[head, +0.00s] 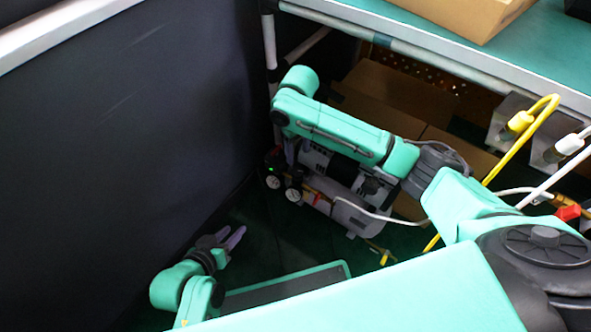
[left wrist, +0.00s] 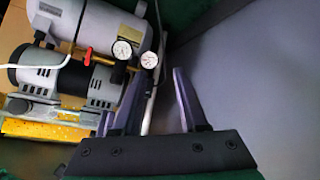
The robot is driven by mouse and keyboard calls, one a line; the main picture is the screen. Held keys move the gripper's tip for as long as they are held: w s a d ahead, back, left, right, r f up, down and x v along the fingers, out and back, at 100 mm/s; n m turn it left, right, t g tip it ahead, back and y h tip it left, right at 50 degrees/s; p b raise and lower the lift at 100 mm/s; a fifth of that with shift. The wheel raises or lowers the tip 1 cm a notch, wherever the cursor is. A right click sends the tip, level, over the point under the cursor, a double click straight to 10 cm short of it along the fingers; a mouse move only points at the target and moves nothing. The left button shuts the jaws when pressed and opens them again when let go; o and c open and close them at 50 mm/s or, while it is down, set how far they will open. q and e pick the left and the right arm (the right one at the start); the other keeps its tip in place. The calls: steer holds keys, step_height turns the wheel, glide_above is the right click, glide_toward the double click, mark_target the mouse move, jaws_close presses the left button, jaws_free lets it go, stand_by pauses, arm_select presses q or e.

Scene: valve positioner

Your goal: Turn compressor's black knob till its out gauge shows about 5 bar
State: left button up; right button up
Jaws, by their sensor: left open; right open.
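The compressor (head: 352,215) stands low in the corner below the bench. It also shows in the left wrist view (left wrist: 98,22). Its two round white gauges sit at its left end, one further left (head: 272,182) and one to its right (head: 293,196). Both show in the left wrist view (left wrist: 122,50), but their needles are too small to read. The black knob cannot be made out clearly among the dark parts by the gauges. My left gripper (head: 234,237) is open and empty, apart from the gauges, below and left of them. My right arm reaches over the compressor and hides its own gripper almost wholly.
A dark wall panel (head: 120,120) closes off the left side. The bench (head: 440,60) with a cardboard box (head: 470,15) overhangs at the top right. More boxes (head: 400,95) stand behind the compressor. Yellow and white hoses (head: 510,150) hang at the right.

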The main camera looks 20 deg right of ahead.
mark_target(298, 171)
step_height(298, 171, down, 6)
steer(key=shift+r+b, duration=0.1)
steer(key=shift+b, duration=0.95)
step_height(298, 171, down, 5)
steer(key=shift+f+b, duration=0.1)
steer(key=shift+b, duration=1)
jaws_close()
arm_select(q)
steer(key=d+f+t, duration=0.1)
steer(key=f, duration=0.1)
steer(key=d+f+n+t+h, duration=0.1)
steer(key=d+f+t, duration=0.1)
steer(key=shift+d, duration=0.15)
